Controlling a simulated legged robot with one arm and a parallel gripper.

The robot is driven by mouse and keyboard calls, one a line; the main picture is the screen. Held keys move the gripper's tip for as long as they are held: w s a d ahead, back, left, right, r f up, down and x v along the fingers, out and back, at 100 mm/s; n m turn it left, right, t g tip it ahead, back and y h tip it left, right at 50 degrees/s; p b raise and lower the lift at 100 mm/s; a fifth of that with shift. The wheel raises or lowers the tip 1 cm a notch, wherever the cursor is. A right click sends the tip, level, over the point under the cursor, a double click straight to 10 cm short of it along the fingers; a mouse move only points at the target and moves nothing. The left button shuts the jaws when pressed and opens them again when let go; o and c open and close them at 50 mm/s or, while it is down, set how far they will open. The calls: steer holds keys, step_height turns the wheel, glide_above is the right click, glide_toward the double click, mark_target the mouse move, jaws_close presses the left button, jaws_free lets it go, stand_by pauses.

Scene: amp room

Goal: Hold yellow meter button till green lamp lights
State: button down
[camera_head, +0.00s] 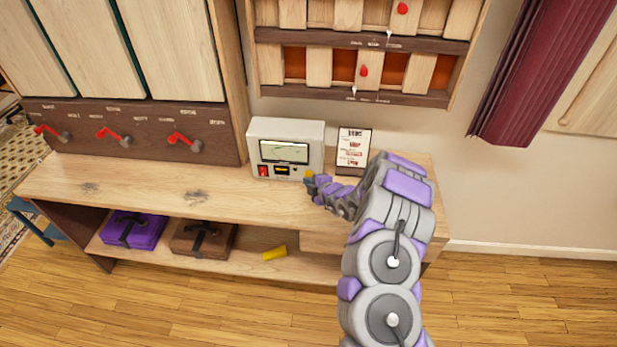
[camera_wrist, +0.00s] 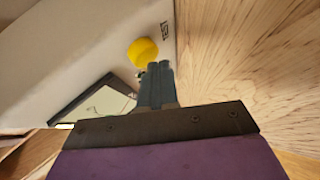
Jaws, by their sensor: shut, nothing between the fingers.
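The meter (camera_head: 313,132) is a pale box with a screen, standing on the wooden bench against the wall. Its yellow button (camera_wrist: 142,51) is round and shows in the wrist view beside a "TEST" label. In the head view a bit of yellow shows at the meter's lower right, by my gripper (camera_head: 310,181). In the wrist view my gripper (camera_wrist: 155,66) is shut and empty, its fingertips right at the button's lower edge. I cannot tell whether they touch or press it. I make out no lit green lamp; the fingers may hide part of the meter's face.
A red switch (camera_head: 263,170) is on the meter's lower left. A printed card (camera_head: 353,148) stands right of the meter. The bench top (camera_head: 140,183) is clear to the left. A purple case (camera_head: 134,229), a brown case (camera_head: 203,238) and a yellow object (camera_head: 274,253) lie on the lower shelf.

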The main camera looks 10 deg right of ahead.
steer(key=shift+w+d, duration=0.15)
steer(key=shift+w, duration=0.3)
stand_by(2.5)
stand_by(0.9)
steer(key=shift+s+a, duration=0.35)
steer(key=shift+s, duration=0.55)
steer(key=shift+s, duration=0.1)
steer(key=shift+s+a, duration=0.25)
steer(key=shift+s, duration=0.7)
steer(key=shift+s+a+p, duration=0.25)
steer(key=shift+s+p, duration=0.2)
steer(key=shift+s, duration=0.25)
steer(key=shift+s+a+p, duration=0.25)
steer(key=shift+s+p, duration=0.2)
steer(key=shift+s, duration=0.2)
